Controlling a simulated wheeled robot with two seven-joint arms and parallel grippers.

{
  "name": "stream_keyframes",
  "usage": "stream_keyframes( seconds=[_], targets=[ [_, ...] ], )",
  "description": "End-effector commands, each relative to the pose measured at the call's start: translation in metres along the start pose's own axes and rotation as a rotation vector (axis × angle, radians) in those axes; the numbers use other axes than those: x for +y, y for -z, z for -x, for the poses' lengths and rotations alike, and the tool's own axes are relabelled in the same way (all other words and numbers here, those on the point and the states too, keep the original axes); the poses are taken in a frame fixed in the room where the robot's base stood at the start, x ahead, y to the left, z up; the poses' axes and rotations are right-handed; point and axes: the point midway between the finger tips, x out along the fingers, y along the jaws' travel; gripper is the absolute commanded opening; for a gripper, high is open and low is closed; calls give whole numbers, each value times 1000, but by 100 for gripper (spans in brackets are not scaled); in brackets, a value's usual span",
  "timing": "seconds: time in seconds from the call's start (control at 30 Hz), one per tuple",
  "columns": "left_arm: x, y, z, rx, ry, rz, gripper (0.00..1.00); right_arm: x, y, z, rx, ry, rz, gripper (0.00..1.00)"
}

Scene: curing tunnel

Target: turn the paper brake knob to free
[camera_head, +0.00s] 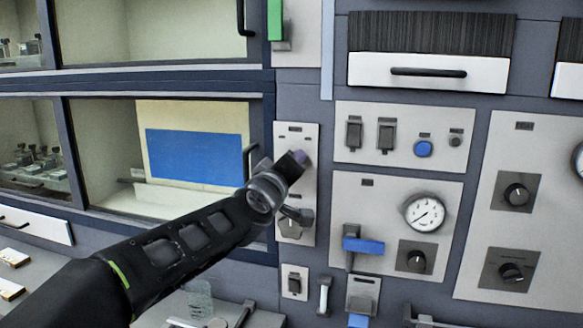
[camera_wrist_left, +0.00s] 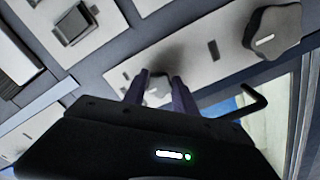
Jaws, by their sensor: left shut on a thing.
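A narrow light panel (camera_head: 309,195) stands in the middle of the head view. My left gripper (camera_head: 302,158) is at its upper part, and the gripper and wrist cover what it holds there. A second, lobed knob (camera_head: 290,229) sits lower on the same panel. It also shows large in the left wrist view (camera_wrist_left: 272,30), with a white mark. The labels are too small to read.
To the right are switches, a blue button (camera_head: 423,149), a blue-handled lever (camera_head: 362,245), a gauge (camera_head: 425,212) and dark dials (camera_head: 516,194). To the left are framed windows and a black door handle (camera_head: 249,160). A drawer (camera_head: 428,71) is above.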

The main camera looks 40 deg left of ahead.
Motion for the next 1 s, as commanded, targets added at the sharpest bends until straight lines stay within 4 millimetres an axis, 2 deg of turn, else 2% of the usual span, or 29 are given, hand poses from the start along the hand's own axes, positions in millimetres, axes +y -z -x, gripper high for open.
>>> stream_keyframes(
  seconds=[0.7, 1.0],
  targets=[
    [1, 0, 0, -1, 1, 668, 0, 3, 1, -10, 3, 4, 2, 0],
    [2, 0, 0, -1, 1, 842, 0, 4, 2, -13, 4, 4, 3, 0]
  ],
)
